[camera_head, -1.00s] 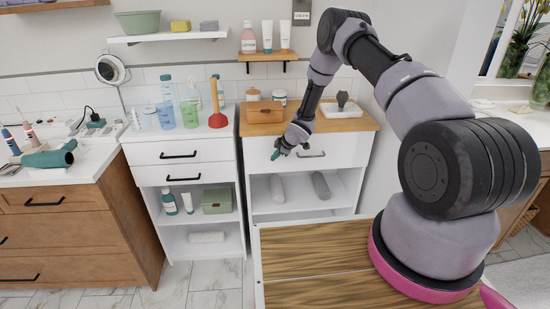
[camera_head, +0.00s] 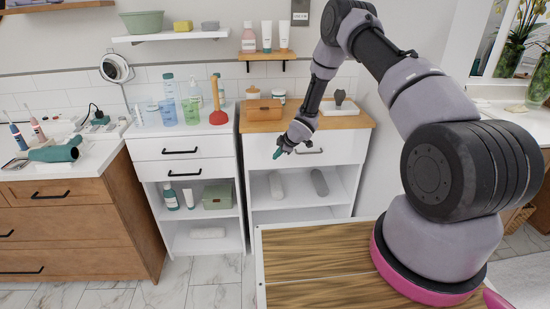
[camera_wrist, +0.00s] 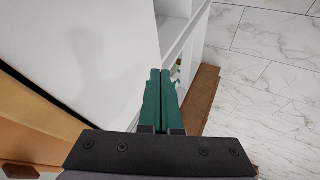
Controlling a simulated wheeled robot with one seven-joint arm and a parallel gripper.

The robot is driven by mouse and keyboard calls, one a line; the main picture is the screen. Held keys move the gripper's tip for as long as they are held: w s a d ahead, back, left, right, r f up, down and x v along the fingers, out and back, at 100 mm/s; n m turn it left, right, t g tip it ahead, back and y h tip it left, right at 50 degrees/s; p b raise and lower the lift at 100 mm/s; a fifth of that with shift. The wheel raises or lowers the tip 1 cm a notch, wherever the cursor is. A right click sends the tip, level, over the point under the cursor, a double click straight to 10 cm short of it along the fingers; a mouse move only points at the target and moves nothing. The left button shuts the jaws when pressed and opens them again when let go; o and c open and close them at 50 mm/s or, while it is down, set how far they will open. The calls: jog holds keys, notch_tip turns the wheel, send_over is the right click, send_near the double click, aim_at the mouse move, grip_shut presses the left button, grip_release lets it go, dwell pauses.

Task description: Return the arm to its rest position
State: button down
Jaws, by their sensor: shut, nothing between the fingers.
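My arm rises from its pink-ringed base at the right of the head view, bends at the top, and reaches down and away. My gripper (camera_head: 277,153) is in front of the white drawer of the wooden-topped cabinet (camera_head: 352,120). In the wrist view, its green fingers (camera_wrist: 160,98) lie together with nothing between them. They point down along a white cabinet face (camera_wrist: 95,45). Whether the fingers touch the drawer front cannot be told.
An orange-brown box (camera_head: 264,110) and a dark item on a white tray (camera_head: 342,107) sit on the wooden top. A red plunger (camera_head: 218,117) and several cups stand on the white cabinet to its left. Marble floor (camera_wrist: 275,60) is clear beyond the cabinets.

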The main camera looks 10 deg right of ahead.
jog(key=s+d+r+m+t+h, duration=0.1)
jog(key=s+d+r+m+h, duration=0.25)
jog(key=r, duration=0.95)
jog(key=s+d+r+m, duration=0.35)
jog(key=d+r, duration=0.25)
jog(key=r, duration=0.7)
jog(key=s+d+r+m+t+h, duration=0.1)
jog(key=s+d+r+m, duration=0.3)
jog(key=r, duration=0.8)
jog(key=s+d+r+m, duration=0.4)
jog(key=s+r, duration=0.7)
jog(key=s, duration=0.2)
jog(key=s+a+r+m+y, duration=0.1)
jog(key=s+m, duration=0.2)
jog(key=s, duration=0.6)
jog(key=s+a+r+m+y, duration=0.1)
jog(key=s+a+r+m, duration=0.1)
jog(key=s, duration=0.8)
jog(key=shift+r+m+g, duration=0.3)
jog(key=shift+m+g, duration=0.1)
jog(key=shift+m, duration=0.1)
jog(key=shift+w, duration=0.1)
